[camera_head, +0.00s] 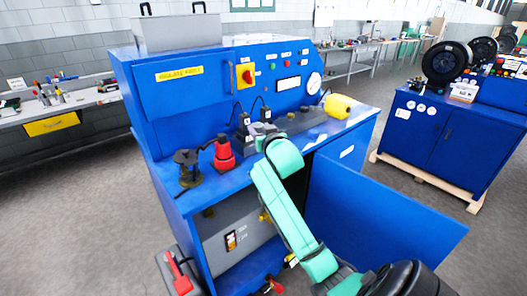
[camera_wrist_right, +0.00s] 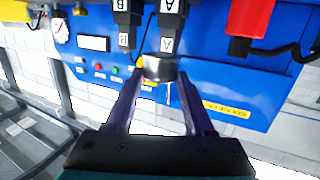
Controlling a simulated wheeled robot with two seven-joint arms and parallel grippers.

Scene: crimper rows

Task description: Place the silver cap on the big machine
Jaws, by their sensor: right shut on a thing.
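The big machine (camera_head: 182,98) is a large blue cabinet with a front control panel and a work ledge. Its blue panel (camera_wrist_right: 218,88) shows upside down in the right wrist view. My right gripper (camera_wrist_right: 160,80) is shut on the silver cap (camera_wrist_right: 160,69), a short, dark-shiny cylinder between the fingertips. The cap is close to the black block marked A (camera_wrist_right: 172,22); I cannot tell whether they touch. In the head view my right arm reaches over the ledge, and the cap is hard to make out. My left gripper is not in view.
A red tool (camera_head: 223,155) and a dark press-like fitting (camera_head: 187,168) stand on the ledge's left part. A yellow part (camera_head: 338,106) is at its right end. An open blue door (camera_head: 375,220) juts out below. A second blue cabinet (camera_head: 440,140) stands at right.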

